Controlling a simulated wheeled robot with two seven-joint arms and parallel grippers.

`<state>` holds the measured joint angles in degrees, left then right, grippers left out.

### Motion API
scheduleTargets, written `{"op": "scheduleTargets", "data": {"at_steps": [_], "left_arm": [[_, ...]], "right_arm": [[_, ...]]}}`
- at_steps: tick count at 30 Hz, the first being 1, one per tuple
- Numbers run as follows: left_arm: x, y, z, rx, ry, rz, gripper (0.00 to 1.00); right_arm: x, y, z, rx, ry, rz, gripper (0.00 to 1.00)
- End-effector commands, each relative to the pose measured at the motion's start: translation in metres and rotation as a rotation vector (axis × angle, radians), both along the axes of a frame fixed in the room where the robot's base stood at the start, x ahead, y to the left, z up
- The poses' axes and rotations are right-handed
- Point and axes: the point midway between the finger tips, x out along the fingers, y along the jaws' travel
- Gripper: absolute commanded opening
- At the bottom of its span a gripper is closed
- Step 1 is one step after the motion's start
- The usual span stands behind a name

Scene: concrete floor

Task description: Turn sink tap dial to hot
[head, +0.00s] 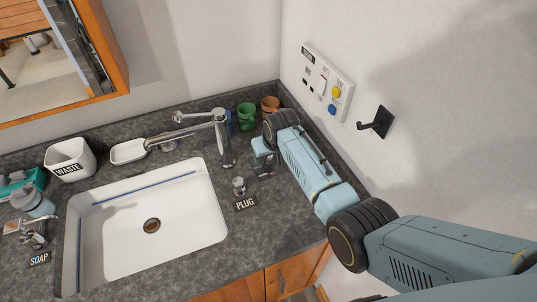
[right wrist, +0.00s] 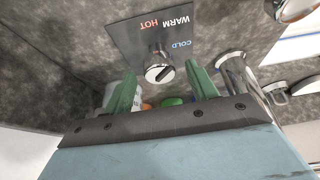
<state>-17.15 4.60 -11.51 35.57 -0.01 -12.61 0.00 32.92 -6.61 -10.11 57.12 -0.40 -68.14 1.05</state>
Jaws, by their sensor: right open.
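The tap dial (right wrist: 159,73) is a small round metal knob with a dark pointer bar, on a dark plate (right wrist: 130,38) marked COLD, WARM and HOT. The bar is tilted; which word it points at is hard to tell. My right gripper (right wrist: 160,70) is open, its two green fingers apart, with the dial showing between the fingertips. I cannot tell whether they touch it. In the head view my right gripper (head: 262,158) is over the counter right of the chrome tap (head: 222,140) and mostly hides the dial. My left gripper is in neither view.
The white sink (head: 190,225) lies left of the tap. A plug knob (head: 239,186) stands in front of it. A green cup (head: 246,117) and a brown pot (head: 270,105) are behind my gripper. The wall with a switch panel (head: 327,82) and black hook (head: 378,122) is close on the right.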

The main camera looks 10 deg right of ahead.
Motion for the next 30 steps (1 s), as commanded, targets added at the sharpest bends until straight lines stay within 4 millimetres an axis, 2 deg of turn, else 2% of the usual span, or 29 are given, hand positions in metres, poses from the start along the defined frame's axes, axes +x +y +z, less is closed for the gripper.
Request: {"op": "scheduleTargets", "data": {"at_steps": [11,21,30], "left_arm": [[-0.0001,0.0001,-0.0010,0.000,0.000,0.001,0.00],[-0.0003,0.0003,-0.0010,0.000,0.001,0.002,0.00],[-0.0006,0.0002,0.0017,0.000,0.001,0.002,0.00]], "right_arm": [[0.0014,0.0004,-0.0038,0.000,0.000,0.000,0.57],[0.0013,0.0005,-0.0038,0.001,0.000,0.000,0.14],[0.0013,0.0000,-0.0031,0.001,0.001,0.034,0.13]]}}
